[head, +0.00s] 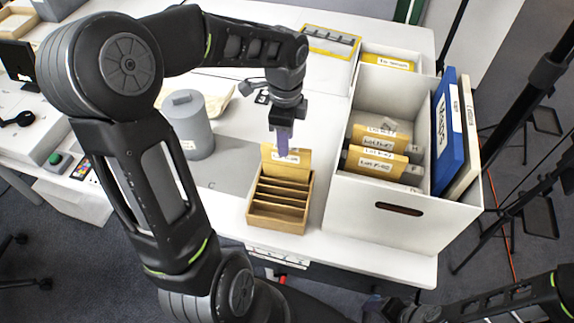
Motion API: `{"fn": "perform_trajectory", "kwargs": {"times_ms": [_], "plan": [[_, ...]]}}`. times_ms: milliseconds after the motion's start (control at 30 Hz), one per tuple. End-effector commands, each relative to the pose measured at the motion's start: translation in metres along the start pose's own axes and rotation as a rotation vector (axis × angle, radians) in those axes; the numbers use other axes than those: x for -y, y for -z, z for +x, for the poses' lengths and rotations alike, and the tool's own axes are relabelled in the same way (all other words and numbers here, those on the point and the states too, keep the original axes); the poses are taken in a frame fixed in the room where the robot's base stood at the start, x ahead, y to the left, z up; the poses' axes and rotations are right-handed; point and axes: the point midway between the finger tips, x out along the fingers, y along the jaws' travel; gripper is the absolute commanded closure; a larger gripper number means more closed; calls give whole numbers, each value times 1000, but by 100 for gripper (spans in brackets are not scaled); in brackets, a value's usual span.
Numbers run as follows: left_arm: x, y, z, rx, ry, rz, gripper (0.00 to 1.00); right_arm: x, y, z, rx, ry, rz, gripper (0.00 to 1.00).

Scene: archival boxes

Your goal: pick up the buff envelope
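The buff envelope (294,165) stands upright in the rear of a small wooden slotted rack (276,223) on the white table. My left gripper (283,152) points down from above, with its fingertips overlapping the envelope's top edge in the picture. I see the fingers nearly edge-on, so I cannot tell whether they are open or closed on the envelope. The envelope's lower part is hidden by the rack. My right gripper (376,306) is low at the bottom of the view, away from the rack, dark and too unclear to read.
A white box (390,222) with labelled buff folders and a blue binder (446,132) stands close to the rack's right. A grey cylinder (188,127) stands to the left on a grey mat (223,172). A yellow-edged tray (329,42) lies behind. The table front edge is near the rack.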

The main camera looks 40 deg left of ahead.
Motion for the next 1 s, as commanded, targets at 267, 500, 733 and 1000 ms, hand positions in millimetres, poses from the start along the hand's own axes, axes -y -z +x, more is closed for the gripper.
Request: {"fn": "perform_trajectory", "kwargs": {"times_ms": [267, 500, 733, 1000], "plan": [[0, 0, 16, -1, -1, -1, 60, 0, 0, -1, 0, -1, 0, 39], [-1, 0, 19, 0, -3, 0, 60, 1, 0, -2, 1, -1, 1, 39], [-2, 2, 49, 0, -6, 1, 60, 3, -1, -10, 3, -3, 2, 39], [-1, 2, 68, -1, 0, 0, 60, 3, -1, -10, 3, -4, 3, 39]]}}
